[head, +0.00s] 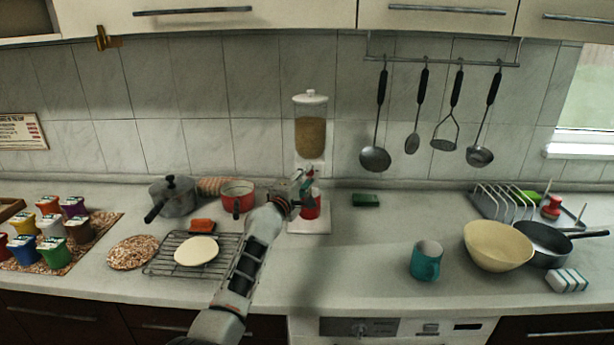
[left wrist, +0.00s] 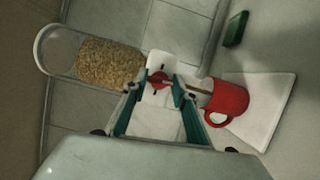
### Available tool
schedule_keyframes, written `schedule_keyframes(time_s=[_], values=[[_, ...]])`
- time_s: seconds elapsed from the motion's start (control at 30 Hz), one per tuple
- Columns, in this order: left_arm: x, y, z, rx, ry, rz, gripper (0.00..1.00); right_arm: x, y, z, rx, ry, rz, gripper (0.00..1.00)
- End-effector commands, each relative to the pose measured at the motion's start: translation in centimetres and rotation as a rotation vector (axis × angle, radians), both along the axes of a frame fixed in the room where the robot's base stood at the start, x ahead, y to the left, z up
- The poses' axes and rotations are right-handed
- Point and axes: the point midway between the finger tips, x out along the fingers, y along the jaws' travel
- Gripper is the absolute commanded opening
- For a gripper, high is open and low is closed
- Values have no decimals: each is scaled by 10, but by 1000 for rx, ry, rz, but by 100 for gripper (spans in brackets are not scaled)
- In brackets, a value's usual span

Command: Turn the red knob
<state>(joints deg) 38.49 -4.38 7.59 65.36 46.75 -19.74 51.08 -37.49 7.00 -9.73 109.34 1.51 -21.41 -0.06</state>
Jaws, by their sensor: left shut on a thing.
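The dispenser (head: 311,135) stands against the tiled wall, with a clear hopper of brown grain and a white lid. The red knob (left wrist: 158,78) is on its white lower part. My left gripper (head: 301,183) reaches the dispenser's front; in the left wrist view its green-edged fingers (left wrist: 158,88) close around the red knob. A red mug (left wrist: 231,98) stands below on the white base (left wrist: 262,112); in the head view it is partly behind my gripper. A thin brown strip, perhaps grain, shows between the dispenser and mug. My right gripper is not in view.
A red pot (head: 237,196) and a grey lidded pot (head: 173,198) stand left of the dispenser. A wire rack (head: 165,262) with a cream disc is in front. A green block (head: 365,200) and teal mug (head: 426,262) are right; the counter between is clear.

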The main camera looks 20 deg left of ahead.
Motion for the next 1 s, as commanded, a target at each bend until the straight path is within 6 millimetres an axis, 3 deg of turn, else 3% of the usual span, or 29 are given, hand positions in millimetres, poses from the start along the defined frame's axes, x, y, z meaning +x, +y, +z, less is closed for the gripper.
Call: schedule_keyframes(time_s=[0.67, 0.7, 0.77, 1.0], values=[[0, -1, -1, 67, 20, -2, 6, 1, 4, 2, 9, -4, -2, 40], [0, -1, -1, 67, 20, -2, 30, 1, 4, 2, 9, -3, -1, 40], [0, -1, -1, 66, 19, -2, 44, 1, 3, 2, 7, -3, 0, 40], [0, -1, 0, 66, 18, -1, 44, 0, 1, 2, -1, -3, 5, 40]])
